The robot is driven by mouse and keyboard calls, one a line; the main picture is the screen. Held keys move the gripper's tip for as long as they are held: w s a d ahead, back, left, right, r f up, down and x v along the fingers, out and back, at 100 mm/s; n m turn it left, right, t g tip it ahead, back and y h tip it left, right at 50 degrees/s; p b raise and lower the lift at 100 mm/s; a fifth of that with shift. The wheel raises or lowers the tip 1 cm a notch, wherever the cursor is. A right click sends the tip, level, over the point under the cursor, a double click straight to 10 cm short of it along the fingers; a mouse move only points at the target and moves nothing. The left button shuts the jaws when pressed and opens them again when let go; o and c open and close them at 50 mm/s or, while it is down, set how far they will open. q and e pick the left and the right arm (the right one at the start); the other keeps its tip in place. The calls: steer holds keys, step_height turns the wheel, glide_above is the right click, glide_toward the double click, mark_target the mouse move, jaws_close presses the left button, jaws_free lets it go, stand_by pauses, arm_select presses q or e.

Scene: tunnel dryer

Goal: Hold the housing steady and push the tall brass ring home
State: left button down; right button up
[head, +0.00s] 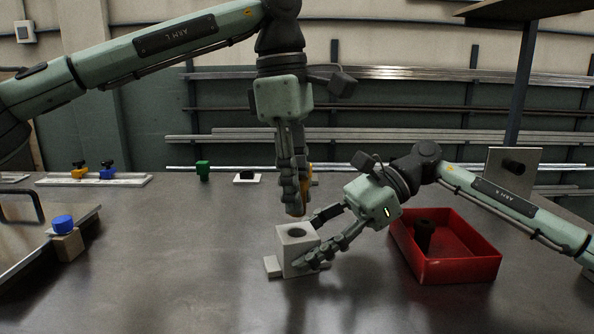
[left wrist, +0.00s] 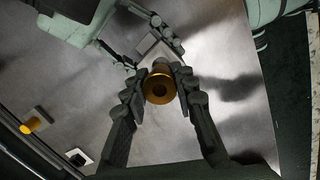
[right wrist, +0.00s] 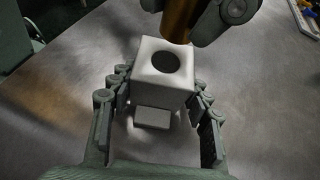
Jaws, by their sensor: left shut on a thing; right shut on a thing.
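The tall brass ring (left wrist: 160,76) is a golden cylinder with a central hole. My left gripper (head: 297,203) is shut on it and points down over the housing. In the right wrist view the ring (right wrist: 180,20) hangs above the bore, apart from it.
A red bin (head: 462,271) with a dark cylindrical part (head: 424,236) stands at right. A block with a blue knob (head: 64,224) is at left beside a dark-topped tray. A green piece (head: 203,171) and a small white plate (head: 247,181) sit behind. Bench front is clear.

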mark_target(297, 216)
arm_select(q)
steer(key=shift+f, duration=0.85)
steer(key=shift+f, duration=1.15)
stand_by(0.9)
steer(key=c, duration=1.1)
jaws_free()
steer(key=shift+f, duration=0.1)
steer(key=shift+c, duration=0.2)
steer(key=r, duration=0.4)
steer(key=a+r, duration=0.1)
steer(key=r, duration=0.7)
steer(key=shift+w+a, duration=0.2)
steer(key=shift+c, duration=0.4)
